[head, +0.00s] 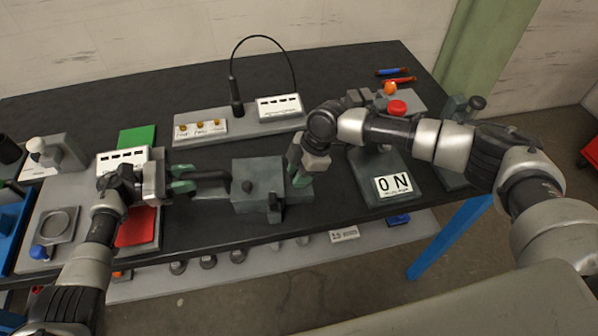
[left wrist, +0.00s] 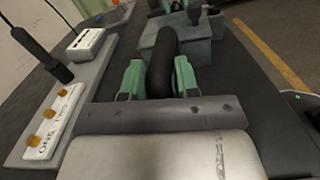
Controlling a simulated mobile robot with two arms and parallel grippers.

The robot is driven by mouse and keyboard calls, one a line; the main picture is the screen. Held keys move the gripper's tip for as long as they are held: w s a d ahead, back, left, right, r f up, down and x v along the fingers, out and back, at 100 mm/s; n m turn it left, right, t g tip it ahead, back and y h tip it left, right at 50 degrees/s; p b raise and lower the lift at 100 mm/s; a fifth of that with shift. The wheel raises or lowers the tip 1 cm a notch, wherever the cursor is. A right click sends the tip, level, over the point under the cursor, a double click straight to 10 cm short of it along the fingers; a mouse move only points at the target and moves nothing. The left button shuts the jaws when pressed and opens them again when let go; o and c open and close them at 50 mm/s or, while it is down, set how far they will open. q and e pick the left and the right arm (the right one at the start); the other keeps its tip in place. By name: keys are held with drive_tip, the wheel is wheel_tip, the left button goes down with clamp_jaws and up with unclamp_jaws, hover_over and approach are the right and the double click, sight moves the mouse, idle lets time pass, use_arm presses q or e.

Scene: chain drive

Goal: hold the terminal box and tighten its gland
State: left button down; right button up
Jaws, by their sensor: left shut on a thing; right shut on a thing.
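A dark grey box (head: 258,200), apparently the terminal box, sits near the table's front edge; it also shows at the top of the left wrist view (left wrist: 197,50). A thick, rounded black piece (head: 217,177) reaches out from its left side; I cannot tell whether this is the gland. My left gripper (head: 190,180) is shut on this black piece, which lies between the green fingers in the left wrist view (left wrist: 160,68). My right gripper (head: 299,172) is shut at the box's right side; its own wrist partly hides what it grips.
A grey plate (head: 183,113) behind holds a white slotted box (head: 278,106) and an upright black post (head: 236,96) with a looping cable. A red pad (head: 135,228) and blue bin (head: 12,225) lie left.

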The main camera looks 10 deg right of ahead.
drive_tip(key=shift+s+m, duration=0.1)
drive_tip(key=shift+m, duration=0.3)
drive_tip(key=m+t, duration=0.2)
drive_tip(key=m, duration=0.2)
drive_tip(key=shift+m, duration=0.3)
drive_tip(key=m, duration=0.2)
drive_tip(key=m+t+h, duration=0.1)
drive_tip(key=m, duration=0.2)
drive_tip(key=shift+t+h, duration=0.3)
drive_tip(key=shift+m, duration=0.3)
drive_tip(key=o, duration=0.9)
drive_tip(key=shift+o, duration=0.2)
drive_tip(key=shift+r, duration=0.1)
drive_tip(key=v, duration=0.8)
drive_tip(key=shift+d, duration=0.1)
